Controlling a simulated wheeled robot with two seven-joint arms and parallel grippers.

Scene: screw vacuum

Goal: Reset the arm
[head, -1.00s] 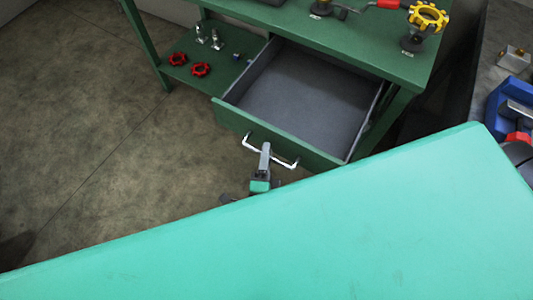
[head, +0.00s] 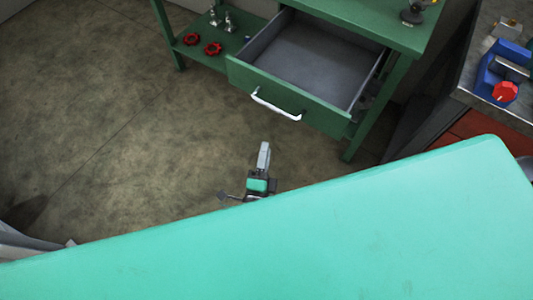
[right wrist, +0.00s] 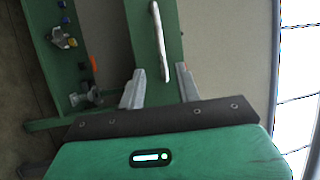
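My right gripper (head: 263,157) hangs in front of the green workbench (head: 388,22), above the floor and apart from the drawer handle (head: 276,106). In the right wrist view its two grey fingers (right wrist: 160,88) stand apart with nothing between them. The white handle (right wrist: 159,42) shows beyond the fingertips. The drawer (head: 290,95) is pulled open and looks empty. Most of my right arm is hidden behind a large turquoise surface in front of the head camera. My left gripper is not in view.
Red knobs (head: 213,49) and metal fittings (head: 228,22) rest on the lower shelf at the left. A blue fixture (head: 497,72) with a red knob (head: 505,92) is on the grey table at the right. Open floor (head: 120,130) lies left of the gripper.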

